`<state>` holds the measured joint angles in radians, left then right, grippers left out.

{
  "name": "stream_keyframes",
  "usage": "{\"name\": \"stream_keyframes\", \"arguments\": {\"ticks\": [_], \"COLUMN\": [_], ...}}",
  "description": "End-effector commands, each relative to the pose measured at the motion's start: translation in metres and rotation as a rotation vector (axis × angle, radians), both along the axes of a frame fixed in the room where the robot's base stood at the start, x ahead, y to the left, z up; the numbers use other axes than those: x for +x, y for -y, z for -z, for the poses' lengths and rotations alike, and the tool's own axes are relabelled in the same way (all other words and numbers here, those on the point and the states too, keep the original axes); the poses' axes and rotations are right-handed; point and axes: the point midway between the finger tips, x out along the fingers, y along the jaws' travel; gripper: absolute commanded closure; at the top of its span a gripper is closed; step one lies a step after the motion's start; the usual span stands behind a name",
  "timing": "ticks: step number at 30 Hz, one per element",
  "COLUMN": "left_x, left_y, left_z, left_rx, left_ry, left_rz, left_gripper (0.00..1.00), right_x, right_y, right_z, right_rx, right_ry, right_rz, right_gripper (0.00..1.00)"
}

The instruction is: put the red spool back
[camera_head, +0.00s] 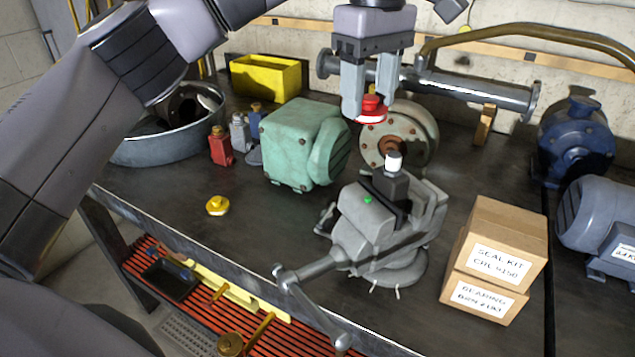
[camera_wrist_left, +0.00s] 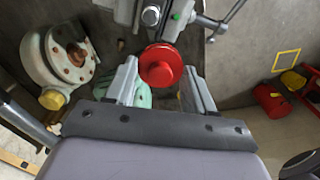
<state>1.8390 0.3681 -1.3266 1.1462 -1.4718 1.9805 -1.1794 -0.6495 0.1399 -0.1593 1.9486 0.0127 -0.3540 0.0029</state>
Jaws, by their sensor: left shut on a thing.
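The red spool (camera_head: 370,107) is held between the fingers of my left gripper (camera_head: 369,110), above the black bench top. My left gripper is shut on it, and the spool hangs in front of the flanged grey pump, to the upper left of the vise. In the left wrist view the red spool (camera_wrist_left: 160,66) sits between the two fingertips, with its round end facing the camera. A yellow spool-like piece (camera_head: 217,206) lies on the bench at the left front. My right gripper is not in view.
A grey vise (camera_head: 366,225) with a white-topped piece (camera_head: 393,162) stands at centre front. A green motor (camera_head: 292,142), flanged pump (camera_head: 412,130), several small bottles, a yellow bin (camera_head: 266,78) and labelled boxes (camera_head: 493,260) surround it.

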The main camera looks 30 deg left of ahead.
Motion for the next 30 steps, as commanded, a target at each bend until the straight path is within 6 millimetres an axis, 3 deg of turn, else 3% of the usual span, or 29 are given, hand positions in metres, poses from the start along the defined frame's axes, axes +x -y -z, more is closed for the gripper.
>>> {"name": "stream_keyframes", "arguments": {"ticks": [5,12,18,25,30], "left_x": [0.002,-0.001,-0.011,-0.018,-0.019], "left_y": [-0.027,-0.110,-0.164,-0.189,-0.189], "left_z": [0.014,0.052,0.076,0.092,0.128], "left_rx": [-0.004,-0.006,-0.002,0.000,0.000], "left_ry": [0.001,0.003,0.002,0.000,-0.005], "left_rz": [0.044,0.215,0.343,0.410,0.415], "left_gripper": [0.66,0.66,0.66,0.66,0.66], "right_x": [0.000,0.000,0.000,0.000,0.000], "right_y": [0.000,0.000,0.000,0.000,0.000], "right_z": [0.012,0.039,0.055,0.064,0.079], "right_rx": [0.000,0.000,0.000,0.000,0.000], "right_ry": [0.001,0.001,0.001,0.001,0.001], "right_rz": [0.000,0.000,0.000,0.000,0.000], "right_gripper": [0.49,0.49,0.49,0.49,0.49]}}
